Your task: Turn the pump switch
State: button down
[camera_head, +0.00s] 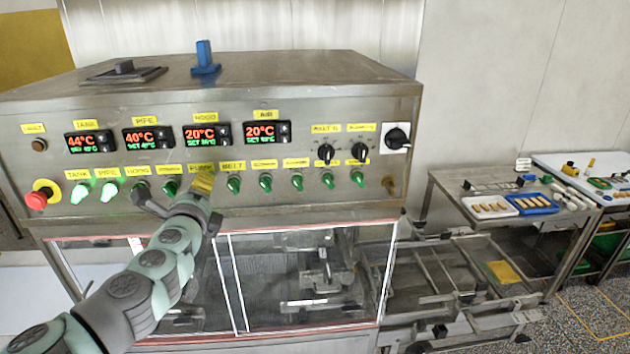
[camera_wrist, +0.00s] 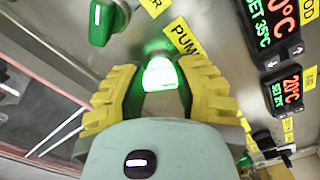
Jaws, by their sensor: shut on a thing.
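The pump switch (camera_wrist: 160,73) is a green knob glowing bright between my gripper's fingers in the wrist view. Its yellow PUMP label (camera_wrist: 184,37) is beside it and also shows in the head view (camera_head: 201,168). My gripper (camera_wrist: 160,92) has its two yellow ribbed fingers closed around the sides of the knob. In the head view my gripper (camera_head: 203,184) is at the panel just below the PUMP label and hides the knob there. The knob's pointer line is washed out by the glow, so its angle cannot be read.
The belt switch (camera_head: 233,184) is a dark green knob just right of my gripper. The tank switch (camera_head: 79,194) and pipe switch (camera_head: 109,191) glow pale green. A red emergency stop (camera_head: 37,199) is at far left. Temperature displays (camera_head: 207,135) sit above; glass doors (camera_head: 300,275) below.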

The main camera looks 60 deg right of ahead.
jog(key=shift+w+a, duration=0.1)
jog(key=shift+w, duration=0.05)
jog(key=c, duration=0.9)
grip_release()
jog(key=shift+o, duration=1.2)
jog(key=shift+s, duration=0.2)
jog(key=v, duration=1.1)
jog(key=shift+s+a, duration=0.2)
jog(key=shift+a, duration=0.1)
